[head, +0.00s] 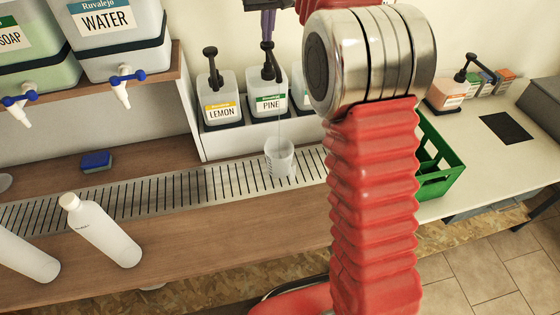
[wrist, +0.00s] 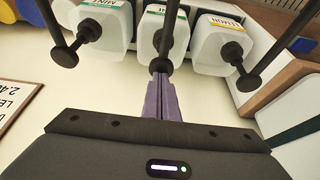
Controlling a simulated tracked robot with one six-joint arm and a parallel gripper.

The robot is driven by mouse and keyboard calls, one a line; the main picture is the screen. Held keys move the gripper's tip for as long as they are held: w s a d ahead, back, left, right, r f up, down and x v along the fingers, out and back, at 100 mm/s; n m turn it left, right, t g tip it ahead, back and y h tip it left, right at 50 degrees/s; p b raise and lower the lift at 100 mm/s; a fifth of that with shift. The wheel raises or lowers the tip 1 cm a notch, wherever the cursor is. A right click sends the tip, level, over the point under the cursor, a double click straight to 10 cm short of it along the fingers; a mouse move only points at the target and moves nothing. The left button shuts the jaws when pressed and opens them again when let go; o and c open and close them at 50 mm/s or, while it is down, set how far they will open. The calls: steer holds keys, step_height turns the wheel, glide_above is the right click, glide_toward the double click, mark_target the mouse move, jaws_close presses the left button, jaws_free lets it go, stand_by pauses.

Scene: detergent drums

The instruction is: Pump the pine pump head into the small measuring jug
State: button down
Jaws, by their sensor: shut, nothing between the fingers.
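The pine drum (head: 269,98), a pale translucent container with a green PINE label, stands between the lemon drum and another drum. Its black pump head (head: 268,70) has my gripper (head: 267,44) right above it, pointing down. The purple fingers are shut with nothing between them. In the wrist view the fingertips (wrist: 160,78) meet the top of the pine pump head (wrist: 159,66), seemingly touching. The small measuring jug (head: 281,160), clear with markings, stands upright on the drain grate below the pine spout. A thin faint line runs from the spout down towards the jug.
The lemon drum (head: 220,100) stands left of pine. A drum partly hidden by my arm stands right. White bottles (head: 100,232), a blue sponge (head: 96,160) and a green crate (head: 438,165) are on the counter. The grate (head: 200,184) left of the jug is clear.

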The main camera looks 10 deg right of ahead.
mark_target(268, 44)
steer(key=shift+f, duration=1.9)
steer(key=shift+r, duration=2.45)
step_height(268, 44, up, 6)
